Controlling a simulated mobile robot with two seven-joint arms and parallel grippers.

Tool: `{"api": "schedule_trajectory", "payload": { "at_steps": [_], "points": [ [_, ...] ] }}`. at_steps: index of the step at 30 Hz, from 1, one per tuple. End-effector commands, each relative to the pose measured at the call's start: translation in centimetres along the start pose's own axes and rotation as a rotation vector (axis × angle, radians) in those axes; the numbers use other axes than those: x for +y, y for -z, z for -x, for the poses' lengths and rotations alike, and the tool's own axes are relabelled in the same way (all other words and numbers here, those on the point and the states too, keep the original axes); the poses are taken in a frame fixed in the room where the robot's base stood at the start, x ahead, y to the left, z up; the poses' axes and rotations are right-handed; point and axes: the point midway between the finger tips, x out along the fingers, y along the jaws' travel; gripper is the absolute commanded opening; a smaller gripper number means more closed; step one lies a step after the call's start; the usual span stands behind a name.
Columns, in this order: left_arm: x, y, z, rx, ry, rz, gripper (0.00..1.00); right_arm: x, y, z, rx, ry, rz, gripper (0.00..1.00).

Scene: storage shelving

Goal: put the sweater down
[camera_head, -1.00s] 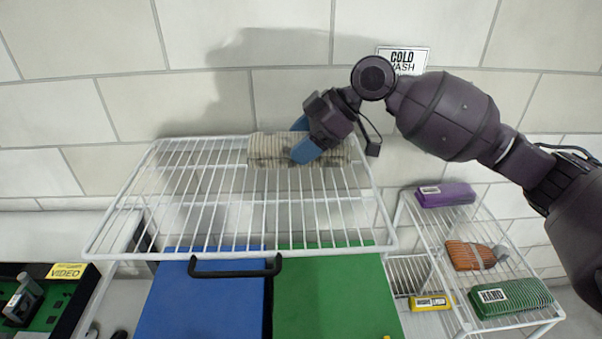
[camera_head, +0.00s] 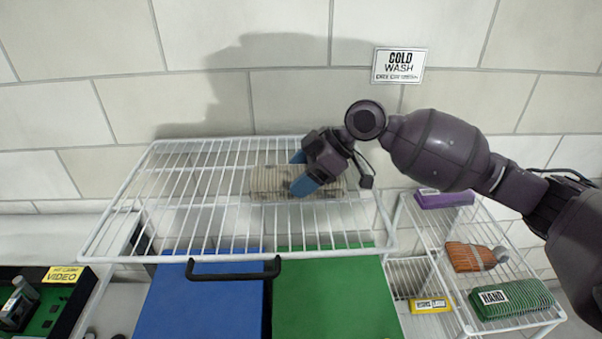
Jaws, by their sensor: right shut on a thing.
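The sweater (camera_head: 268,182) is a beige, ribbed, folded bundle at the right half of the white wire shelf (camera_head: 185,205). My right gripper (camera_head: 302,173), with blue fingers, reaches in from the right and is shut on the sweater. The sweater shows at or just above the shelf's wires; I cannot tell whether it touches them. Part of its right side is hidden behind the gripper. My left gripper is not in view.
A "COLD WASH" sign (camera_head: 399,65) hangs on the tiled wall. Blue (camera_head: 205,300) and green (camera_head: 335,300) boxes stand below the shelf. A lower rack on the right holds purple (camera_head: 444,198), orange (camera_head: 470,256) and green (camera_head: 511,299) items. The shelf's left half is bare.

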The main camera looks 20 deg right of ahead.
Motion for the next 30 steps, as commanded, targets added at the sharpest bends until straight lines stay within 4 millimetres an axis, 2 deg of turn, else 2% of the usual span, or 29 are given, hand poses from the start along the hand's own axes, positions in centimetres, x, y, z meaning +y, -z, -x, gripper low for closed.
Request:
{"api": "schedule_trajectory", "payload": {
  "at_steps": [2, 3, 8, 16, 20, 23, 30],
  "points": [
    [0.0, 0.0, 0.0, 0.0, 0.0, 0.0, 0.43, 0.0, -0.1, -0.1, 0.001, 0.0, -0.001, 0.34],
    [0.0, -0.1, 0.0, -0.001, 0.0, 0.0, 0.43, 0.0, -0.2, -0.2, 0.0, 0.0, -0.001, 0.73],
    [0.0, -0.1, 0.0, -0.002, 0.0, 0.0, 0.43, 0.0, -0.2, -0.2, 0.0, 0.0, -0.001, 0.95],
    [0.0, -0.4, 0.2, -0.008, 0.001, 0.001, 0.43, 0.0, -0.1, -0.1, 0.0, 0.0, 0.0, 0.95],
    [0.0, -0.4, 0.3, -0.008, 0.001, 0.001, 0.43, 0.1, 0.0, 0.7, -0.001, -0.003, 0.0, 0.95],
    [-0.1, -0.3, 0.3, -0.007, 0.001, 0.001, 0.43, 0.1, 0.0, 2.0, -0.001, -0.003, -0.001, 0.95],
    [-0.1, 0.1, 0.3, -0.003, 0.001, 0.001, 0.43, 0.1, 0.0, 6.7, -0.002, -0.003, -0.001, 0.95]
  ]
}}
